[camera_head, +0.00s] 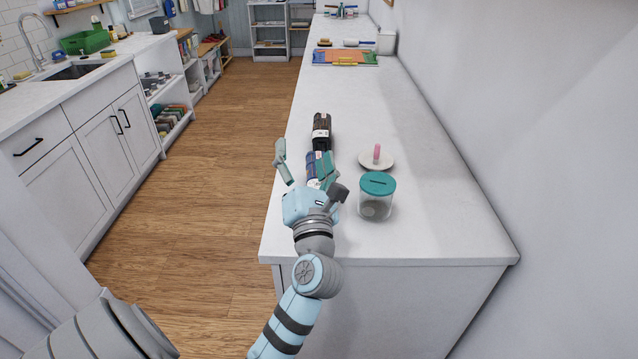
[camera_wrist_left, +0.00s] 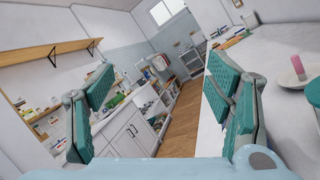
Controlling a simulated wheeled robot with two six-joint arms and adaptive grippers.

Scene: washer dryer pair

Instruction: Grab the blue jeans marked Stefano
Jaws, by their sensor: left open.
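A folded blue garment (camera_head: 312,161) with a small white label lies on the white counter, partly hidden behind my left gripper. It looks like the jeans, but I cannot read the name on the label. A dark folded garment (camera_head: 321,126) with a white label lies just behind it. My left gripper (camera_head: 303,170) is open, one finger over the counter's left edge and the other beside or over the blue garment. I cannot tell whether it touches the cloth. In the left wrist view the open fingers (camera_wrist_left: 163,98) have nothing between them. My right gripper is not in view.
A glass jar (camera_head: 376,201) with a teal lid stands right of my left gripper. A pale dish (camera_head: 376,160) with a pink upright object is behind the jar. The counter (camera_head: 430,225) is clear to the right. Wooden floor (camera_head: 215,150) lies left.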

